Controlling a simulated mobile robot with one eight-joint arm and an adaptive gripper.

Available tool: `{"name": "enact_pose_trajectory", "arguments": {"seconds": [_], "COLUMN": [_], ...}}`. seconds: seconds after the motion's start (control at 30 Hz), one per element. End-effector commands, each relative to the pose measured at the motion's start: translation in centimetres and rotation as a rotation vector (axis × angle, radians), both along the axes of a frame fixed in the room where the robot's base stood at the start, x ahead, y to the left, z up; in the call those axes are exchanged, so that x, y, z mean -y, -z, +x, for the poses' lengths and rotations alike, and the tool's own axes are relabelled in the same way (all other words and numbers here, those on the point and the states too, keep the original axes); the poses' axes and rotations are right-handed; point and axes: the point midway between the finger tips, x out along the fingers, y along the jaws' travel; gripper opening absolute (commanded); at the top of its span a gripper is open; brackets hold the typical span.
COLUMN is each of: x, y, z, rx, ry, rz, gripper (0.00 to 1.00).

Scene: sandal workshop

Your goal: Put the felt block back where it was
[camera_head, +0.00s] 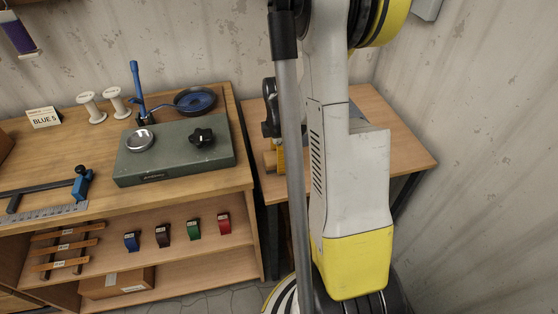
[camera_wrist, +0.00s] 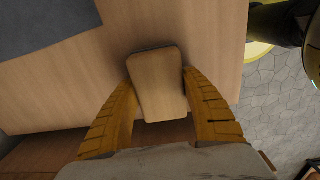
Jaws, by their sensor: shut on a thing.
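The felt block (camera_wrist: 157,82) has a light wooden top and a thin dark layer showing at its far edge. In the wrist view my gripper (camera_wrist: 158,76) has its two yellow fingers on either side of the block, shut on it. Wooden tabletop lies beneath; I cannot tell whether the block touches it. In the head view my gripper (camera_head: 280,158) is mostly hidden behind my arm, over the small side table (camera_head: 407,152). Only a sliver of a wooden piece shows beside the finger there.
A grey flat sheet (camera_wrist: 38,22) lies on the tabletop at the wrist view's upper left. A wall bounds the right.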

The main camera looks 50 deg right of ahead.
Motion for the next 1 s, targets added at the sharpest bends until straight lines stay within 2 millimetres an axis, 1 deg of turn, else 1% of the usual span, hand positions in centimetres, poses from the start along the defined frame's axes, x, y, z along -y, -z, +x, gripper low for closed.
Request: {"name": "enact_pose_trajectory", "arguments": {"seconds": [0.13,0.17,0.2,0.23,0.53,0.63,0.77,0.9,1.0], "x": [0.0,0.0,0.0,0.0,0.0,0.0,0.0,0.0,0.0], "y": [0.4,0.4,0.3,0.3,0.1,-0.7,-3.3,-6.7,-8.8], "z": [0.0,0.0,0.0,0.0,0.0,0.0,0.0,0.0,0.0], "rx": [0.0,0.0,0.0,0.0,0.0,0.0,0.0,0.0,0.0], "ry": [0.0,0.0,0.0,0.0,0.0,0.0,0.0,0.0,0.0], "rz": [0.0,0.0,0.0,0.0,0.0,0.0,0.0,0.0,0.0], "gripper": [0.2,0.58,0.71,0.73,0.73,0.73,0.73,0.73,0.73]}}
